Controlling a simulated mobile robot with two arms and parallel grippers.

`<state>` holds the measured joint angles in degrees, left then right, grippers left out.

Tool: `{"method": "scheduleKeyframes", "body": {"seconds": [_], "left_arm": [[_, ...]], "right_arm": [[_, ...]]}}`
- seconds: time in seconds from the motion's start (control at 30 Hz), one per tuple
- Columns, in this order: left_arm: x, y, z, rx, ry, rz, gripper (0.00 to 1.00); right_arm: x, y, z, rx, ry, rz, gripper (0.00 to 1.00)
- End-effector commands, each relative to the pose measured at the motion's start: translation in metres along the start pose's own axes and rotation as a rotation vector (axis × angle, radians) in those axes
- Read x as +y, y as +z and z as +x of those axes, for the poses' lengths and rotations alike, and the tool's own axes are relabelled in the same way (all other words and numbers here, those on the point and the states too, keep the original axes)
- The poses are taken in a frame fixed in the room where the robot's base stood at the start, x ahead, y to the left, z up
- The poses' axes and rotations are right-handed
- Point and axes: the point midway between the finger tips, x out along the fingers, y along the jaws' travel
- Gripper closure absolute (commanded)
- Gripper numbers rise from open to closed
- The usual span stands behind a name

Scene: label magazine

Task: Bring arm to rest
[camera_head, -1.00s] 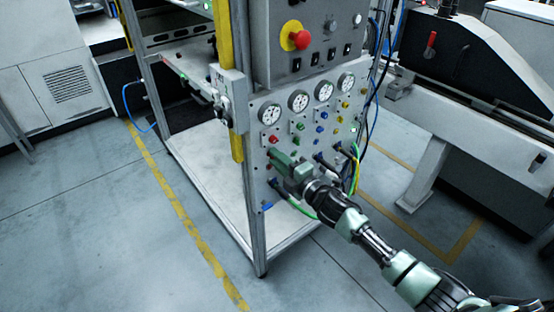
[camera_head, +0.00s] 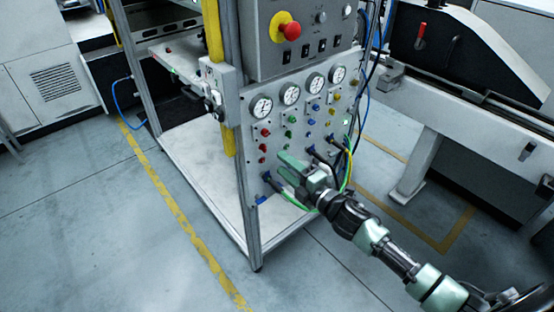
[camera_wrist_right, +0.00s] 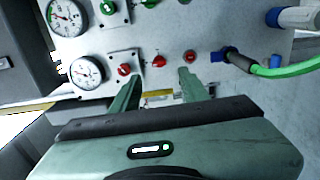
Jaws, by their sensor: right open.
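My right gripper (camera_head: 287,167) is in front of the lower part of a grey control panel (camera_head: 251,165) in the head view. In the right wrist view its two green fingers (camera_wrist_right: 158,88) are spread apart with nothing between them. A red knob (camera_wrist_right: 124,70) on the panel shows beyond the left finger, and a small red knob (camera_wrist_right: 190,57) shows beyond the right one. I cannot tell the exact gap to the panel. My left gripper is not in view.
The panel carries several gauges (camera_head: 289,93), coloured knobs and plugged hoses, including a green hose (camera_wrist_right: 287,68). A red emergency button (camera_head: 291,30) sits above. A grey machine bench (camera_head: 443,100) stands at the right. The floor (camera_head: 90,225) at the left is clear.

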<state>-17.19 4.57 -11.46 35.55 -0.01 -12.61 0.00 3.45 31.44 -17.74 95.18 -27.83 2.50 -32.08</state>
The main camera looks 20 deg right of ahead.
Motion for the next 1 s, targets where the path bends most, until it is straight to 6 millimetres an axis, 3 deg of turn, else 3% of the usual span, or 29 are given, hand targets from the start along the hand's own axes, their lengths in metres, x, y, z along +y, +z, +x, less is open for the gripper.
{"method": "scheduleKeyframes", "body": {"seconds": [0.57, 0.67, 0.77, 0.87, 1.0], "left_arm": [[0.0, 0.0, 0.0, 0.0, 0.0, 0.0, 0.64], [0.0, 0.0, -0.001, 0.0, 0.0, 0.0, 0.64], [0.0, 0.0, -0.003, 0.0, 0.0, 0.0, 0.64], [0.0, -0.001, -0.007, 0.0, 0.0, 0.0, 0.64], [0.0, -0.001, -0.012, 0.0, 0.0, 0.0, 0.64]], "right_arm": [[0.0, 0.0, -0.007, 0.0, 0.0, 0.0, 0.55], [-0.011, 0.003, -0.009, -0.014, -0.02, 0.024, 0.55], [-0.043, 0.012, -0.015, -0.057, -0.078, 0.103, 0.55], [-0.094, 0.021, -0.029, -0.126, -0.166, 0.226, 0.55], [-0.178, 0.028, -0.064, -0.249, -0.307, 0.421, 0.55]]}}
